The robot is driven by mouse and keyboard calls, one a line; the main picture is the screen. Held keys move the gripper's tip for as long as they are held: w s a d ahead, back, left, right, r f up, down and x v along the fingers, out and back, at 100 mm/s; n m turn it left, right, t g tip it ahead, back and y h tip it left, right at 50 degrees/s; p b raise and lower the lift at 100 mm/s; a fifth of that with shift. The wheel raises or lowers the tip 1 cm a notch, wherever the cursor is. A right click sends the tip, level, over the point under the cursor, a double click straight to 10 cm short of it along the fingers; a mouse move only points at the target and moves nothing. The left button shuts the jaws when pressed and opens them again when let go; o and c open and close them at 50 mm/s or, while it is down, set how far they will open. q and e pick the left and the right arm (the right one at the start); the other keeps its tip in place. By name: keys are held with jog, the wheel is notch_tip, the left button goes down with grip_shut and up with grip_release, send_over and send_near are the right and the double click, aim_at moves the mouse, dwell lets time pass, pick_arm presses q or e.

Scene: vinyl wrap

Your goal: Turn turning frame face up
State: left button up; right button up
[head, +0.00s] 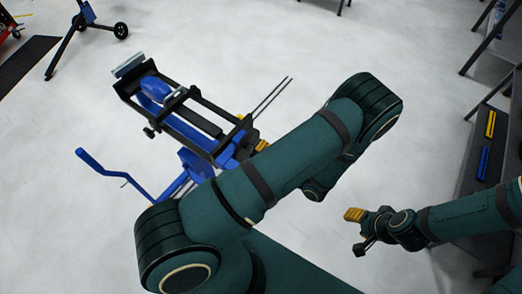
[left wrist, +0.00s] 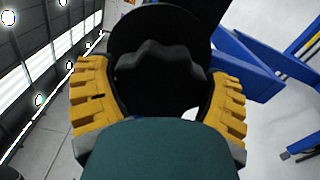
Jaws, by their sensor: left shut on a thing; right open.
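The turning frame (head: 207,105) is a black rectangular frame on a blue stand, left of centre in the head view. It lies tilted, with a blue rounded part and a silver-grey end piece at its upper left. My left gripper (head: 259,146) is at its lower right end, mostly hidden behind my arm. In the left wrist view my left gripper's yellow fingers (left wrist: 160,103) are shut on a black knob (left wrist: 160,68) with a wavy edge. My right gripper (head: 359,222) is open and empty, away from the frame at the right.
A blue bent handle (head: 110,168) sticks out left of the stand. Another blue stand with wheels (head: 84,28) is at the upper left. A dark bench (head: 483,165) with yellow and blue bars is on the right. Pale floor (head: 240,45) is clear behind the frame.

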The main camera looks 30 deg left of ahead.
pick_arm(q)
jog(key=o, duration=1.1)
jog(key=d, duration=0.7)
jog(key=shift+s+d, duration=0.3)
